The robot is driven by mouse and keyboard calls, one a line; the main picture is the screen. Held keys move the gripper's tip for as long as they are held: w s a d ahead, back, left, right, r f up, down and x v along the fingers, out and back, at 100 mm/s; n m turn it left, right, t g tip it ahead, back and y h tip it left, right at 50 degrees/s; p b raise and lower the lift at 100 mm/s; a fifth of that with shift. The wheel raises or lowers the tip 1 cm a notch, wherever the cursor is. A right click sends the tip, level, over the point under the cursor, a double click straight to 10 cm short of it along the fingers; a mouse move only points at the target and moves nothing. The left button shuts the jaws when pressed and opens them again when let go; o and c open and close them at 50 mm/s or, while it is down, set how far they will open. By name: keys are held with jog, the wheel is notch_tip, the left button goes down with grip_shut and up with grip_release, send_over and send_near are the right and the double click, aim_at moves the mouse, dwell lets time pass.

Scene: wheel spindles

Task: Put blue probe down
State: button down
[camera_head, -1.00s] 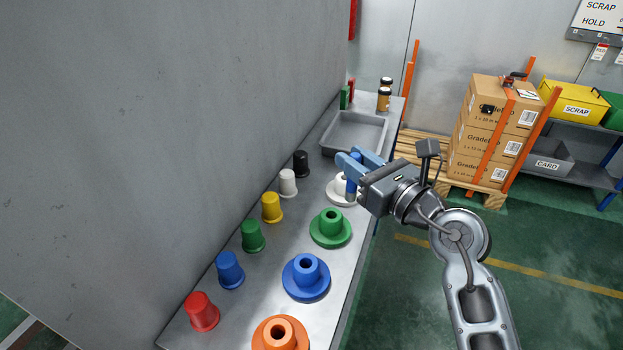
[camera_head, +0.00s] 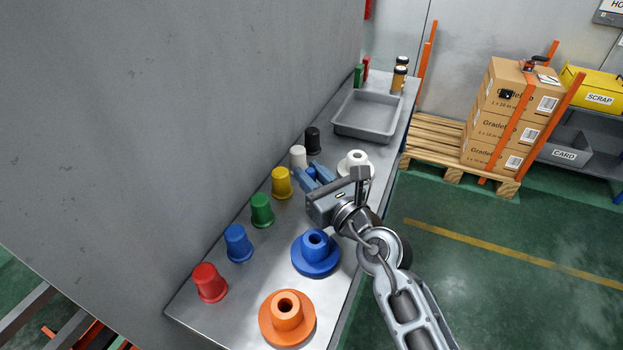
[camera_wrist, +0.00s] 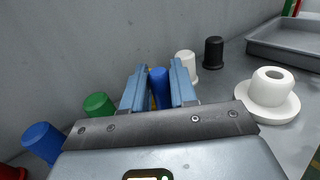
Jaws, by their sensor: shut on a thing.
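My gripper (camera_head: 314,178) is shut on the blue probe (camera_wrist: 160,82), which stands between the two blue fingers in the wrist view. Only the probe's top shows in the head view; its lower end is hidden, so I cannot tell whether it touches the bench. The gripper is over the steel bench (camera_head: 213,325), just right of the yellow cup (camera_head: 282,182). The white flanged spindle (camera_head: 356,163) is behind and to the right of the fingers; it also shows in the wrist view (camera_wrist: 270,95).
White (camera_head: 298,156) and black (camera_head: 312,140) cups stand behind the fingers. Green (camera_head: 262,210), blue (camera_head: 238,243) and red (camera_head: 209,283) cups stand nearer. Blue (camera_head: 316,258) and orange (camera_head: 287,318) spindles are in front. A grey tray (camera_head: 341,130) lies farther back; a wall borders the left.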

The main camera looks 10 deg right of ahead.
jog(key=shift+f, duration=0.15)
jog(key=c, duration=0.9)
grip_release()
jog(key=shift+r, duration=0.25)
jog(key=b+v, duration=0.1)
jog(key=v, duration=1.1)
